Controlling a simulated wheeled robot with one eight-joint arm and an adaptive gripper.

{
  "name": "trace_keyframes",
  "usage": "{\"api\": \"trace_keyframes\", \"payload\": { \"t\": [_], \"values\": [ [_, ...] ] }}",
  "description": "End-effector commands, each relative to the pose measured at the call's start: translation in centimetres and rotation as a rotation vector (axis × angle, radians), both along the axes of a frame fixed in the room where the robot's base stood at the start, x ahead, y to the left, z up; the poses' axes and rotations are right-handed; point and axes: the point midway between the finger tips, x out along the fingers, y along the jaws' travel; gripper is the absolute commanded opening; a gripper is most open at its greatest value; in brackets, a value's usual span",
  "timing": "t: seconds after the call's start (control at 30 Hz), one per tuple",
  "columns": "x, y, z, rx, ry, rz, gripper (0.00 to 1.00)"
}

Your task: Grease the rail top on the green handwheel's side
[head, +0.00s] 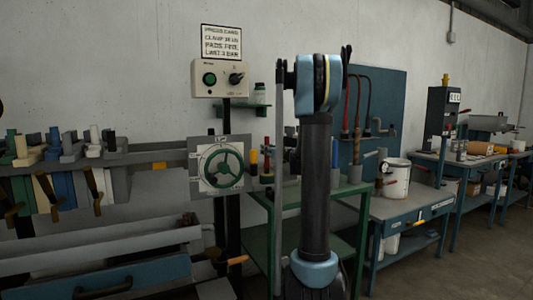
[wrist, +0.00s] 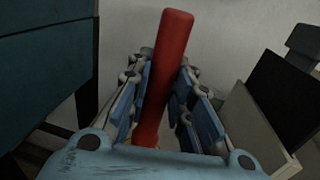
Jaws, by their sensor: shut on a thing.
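The green handwheel (head: 222,165) sits on a white square plate at the right end of a grey horizontal beam (head: 180,158). Longer grey rails (head: 110,245) run below it at lower left; I cannot tell which one the task means. My gripper (wrist: 164,72) is shut on a red rod-shaped handle (wrist: 172,35), which stands up between its blue-padded fingers. The handle's lower end is hidden in the gripper, and no grease shows. In the head view my raised arm stands right of the handwheel; I cannot make out the handle there.
A control box (head: 220,79) with a green button and a sign (head: 221,42) are above the handwheel. Colored clamps (head: 60,165) crowd the left beam. A green bench (head: 258,205) stands close to my arm. A blue table (head: 410,212) with a white bucket (head: 396,177) is at right.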

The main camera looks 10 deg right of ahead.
Motion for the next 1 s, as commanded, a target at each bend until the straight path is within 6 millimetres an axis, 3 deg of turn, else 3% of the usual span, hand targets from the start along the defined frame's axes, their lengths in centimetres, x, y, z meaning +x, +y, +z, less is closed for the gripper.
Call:
{"api": "trace_keyframes", "payload": {
  "t": [1.0],
  "values": [
    [0.0, -0.05, -0.62, 0.0, 0.0, -0.001, 0.0]
  ]
}}
